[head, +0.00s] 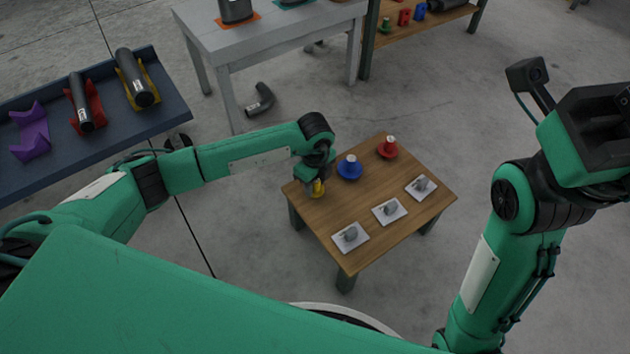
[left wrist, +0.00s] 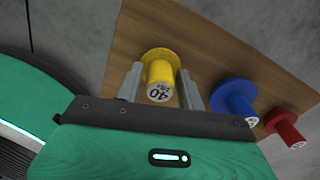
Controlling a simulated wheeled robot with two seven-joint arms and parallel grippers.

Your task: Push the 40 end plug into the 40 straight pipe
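The yellow end plug (left wrist: 162,67), marked 40 on its end face, stands flange down on the small wooden table; it shows partly in the head view (head: 318,189). My left gripper (left wrist: 162,88) is at the plug, one finger on each side of its stem. The fingers look open, with narrow gaps beside the stem. Dark straight pipes lie on the blue-grey bench at the left: one in a yellow cradle (head: 137,80), one in a red cradle (head: 82,105). No size mark is legible on either pipe. My right arm is raised at the right; its fingers are not visible.
A blue plug (head: 349,167) and a red plug (head: 388,147) stand beside the yellow one. Three white plates (head: 350,237) with grey parts lie along the table's (head: 322,214) near side. A bent pipe (head: 260,99) lies on the floor. A purple cradle (head: 30,133) is empty.

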